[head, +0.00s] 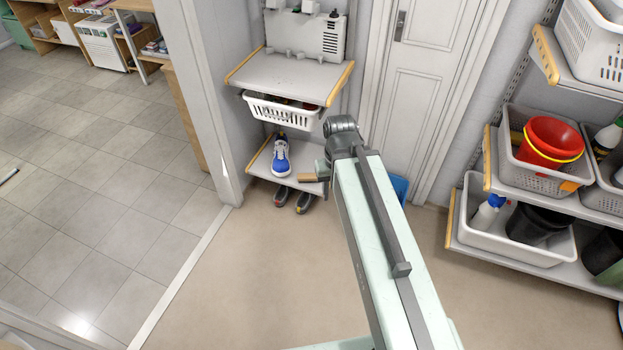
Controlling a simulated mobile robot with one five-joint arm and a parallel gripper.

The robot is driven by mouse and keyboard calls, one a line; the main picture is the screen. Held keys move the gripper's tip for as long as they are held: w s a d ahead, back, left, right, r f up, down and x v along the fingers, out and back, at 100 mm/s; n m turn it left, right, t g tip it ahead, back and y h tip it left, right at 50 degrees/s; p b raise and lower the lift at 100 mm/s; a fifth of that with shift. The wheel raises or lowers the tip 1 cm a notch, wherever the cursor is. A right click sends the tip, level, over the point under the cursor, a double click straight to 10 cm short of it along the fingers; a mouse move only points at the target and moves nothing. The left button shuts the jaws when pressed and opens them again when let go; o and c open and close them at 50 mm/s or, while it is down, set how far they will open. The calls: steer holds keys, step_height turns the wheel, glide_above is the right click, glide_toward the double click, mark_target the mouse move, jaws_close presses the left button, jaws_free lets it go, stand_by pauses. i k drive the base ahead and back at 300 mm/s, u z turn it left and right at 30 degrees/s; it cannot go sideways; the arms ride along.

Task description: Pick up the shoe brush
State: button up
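My arm reaches from the bottom of the picture up to this shelf. My gripper (321,174) is at the arm's far end, small and partly hidden by the wrist, close beside the right end of the brush. I cannot tell whether it touches the brush or whether its fingers are open or shut.
A white basket (282,112) hangs above, under an upper shelf (290,75). Dark shoes (304,202) are on the floor below. Shelves with a red bucket (550,140) stand at right. The beige floor at left front is clear.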

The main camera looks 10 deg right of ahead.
mark_target(302, 178)
steer(key=u, duration=0.05)
steer(key=i, duration=1)
steer(key=u, duration=0.35)
steer(key=k, duration=1.35)
steer(key=u, duration=0.85)
steer(key=i, duration=2.4)
